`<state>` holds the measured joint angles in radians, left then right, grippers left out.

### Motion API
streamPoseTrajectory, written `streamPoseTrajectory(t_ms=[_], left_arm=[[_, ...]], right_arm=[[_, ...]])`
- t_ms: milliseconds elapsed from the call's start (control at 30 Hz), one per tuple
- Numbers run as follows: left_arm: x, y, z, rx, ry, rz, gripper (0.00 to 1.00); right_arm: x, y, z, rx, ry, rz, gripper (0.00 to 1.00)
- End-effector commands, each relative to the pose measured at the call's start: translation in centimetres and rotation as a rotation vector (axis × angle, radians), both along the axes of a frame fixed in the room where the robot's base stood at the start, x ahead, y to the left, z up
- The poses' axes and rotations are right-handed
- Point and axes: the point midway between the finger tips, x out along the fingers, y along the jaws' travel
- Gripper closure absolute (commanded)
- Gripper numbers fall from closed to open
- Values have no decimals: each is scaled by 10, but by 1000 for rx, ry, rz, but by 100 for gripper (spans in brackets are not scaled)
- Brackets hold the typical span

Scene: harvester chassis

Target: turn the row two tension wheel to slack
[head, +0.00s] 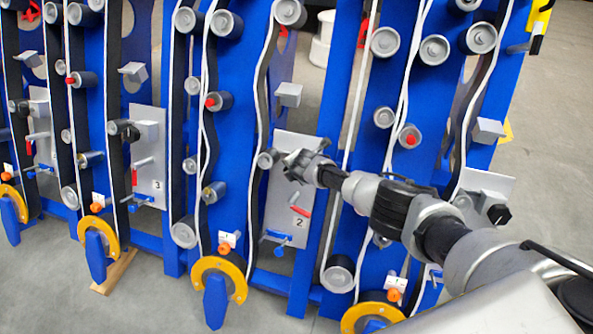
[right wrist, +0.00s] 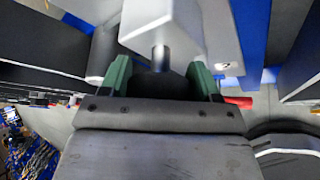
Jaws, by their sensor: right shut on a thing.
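The row two plate (head: 278,195) is a grey panel marked "2" on a blue upright near the middle of the head view. My right gripper (head: 301,165) is at the upper part of this plate and covers its tension wheel there. In the right wrist view, the green fingers of the right gripper (right wrist: 160,78) stand either side of the dark wheel (right wrist: 158,86). They are shut on it. A short metal shaft (right wrist: 160,58) joins the wheel to a light grey block (right wrist: 165,22). The wheel's turn angle cannot be told. My left gripper is out of view.
Below the wheel on the plate are a red handle (head: 299,208) and a blue lever (head: 276,236). Similar plates stand left, marked "3" (head: 148,170), and right (head: 482,195), with black wheels. Belts and rollers run close on both sides. Yellow hoops (head: 219,266) line the floor side.

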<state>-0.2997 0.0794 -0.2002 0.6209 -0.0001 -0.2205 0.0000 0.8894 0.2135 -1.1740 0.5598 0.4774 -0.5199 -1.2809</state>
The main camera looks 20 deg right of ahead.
Motion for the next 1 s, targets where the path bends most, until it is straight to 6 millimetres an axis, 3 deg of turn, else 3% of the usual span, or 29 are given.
streamPoseTrajectory(t_ms=[300, 867, 900, 1000], left_arm=[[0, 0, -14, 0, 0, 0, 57], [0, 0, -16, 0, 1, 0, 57], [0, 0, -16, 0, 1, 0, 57], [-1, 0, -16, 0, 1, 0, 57]], right_arm=[[0, 1, -2, -96, 67, 69, 62], [-1, 2, -2, -120, 83, 86, 62], [-1, 2, -2, -120, 83, 86, 35], [-1, 1, -1, -120, 83, 85, 20]])
